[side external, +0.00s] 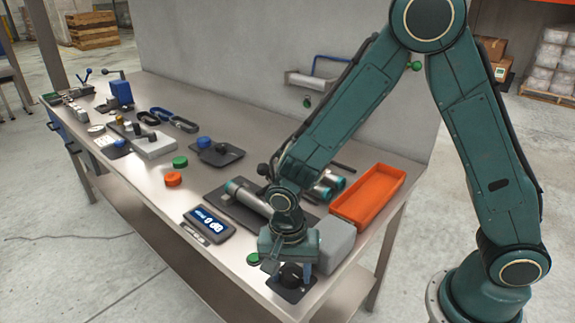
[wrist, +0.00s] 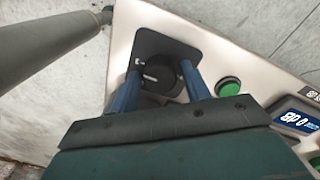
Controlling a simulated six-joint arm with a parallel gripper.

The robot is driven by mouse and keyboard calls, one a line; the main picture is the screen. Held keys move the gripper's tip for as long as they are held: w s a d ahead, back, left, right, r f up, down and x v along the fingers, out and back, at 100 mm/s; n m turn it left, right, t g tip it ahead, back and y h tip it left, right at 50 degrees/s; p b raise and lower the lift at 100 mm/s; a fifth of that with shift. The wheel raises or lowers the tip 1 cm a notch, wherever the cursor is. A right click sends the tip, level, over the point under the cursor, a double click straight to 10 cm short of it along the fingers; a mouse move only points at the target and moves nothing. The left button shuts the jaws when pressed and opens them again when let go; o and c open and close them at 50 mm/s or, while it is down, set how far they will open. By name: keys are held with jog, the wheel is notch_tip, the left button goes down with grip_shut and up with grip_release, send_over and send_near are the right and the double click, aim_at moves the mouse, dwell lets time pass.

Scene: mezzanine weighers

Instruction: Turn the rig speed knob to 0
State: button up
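The speed knob is a round black dial (wrist: 162,77) with a light pointer mark, on a dark square plate (wrist: 160,42) at the bench's near end. It also shows under my gripper in the side external view (side external: 291,275). My gripper (wrist: 161,70) is low over the plate, its two blue fingers apart on opposite sides of the knob. Contact between fingertips and knob is not clear. The pointer mark lies toward the left in the wrist view. Any scale marks around the knob are too small to read.
A green button (wrist: 228,87) sits beside the plate. A dark unit with a lit blue display (side external: 209,223) is farther left; its digits are hard to read. A grey box (side external: 335,243) and an orange tray (side external: 368,196) stand close behind my gripper. The bench edge is near.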

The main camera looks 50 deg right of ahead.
jog(key=c, duration=0.6)
jog(key=shift+c, duration=0.2)
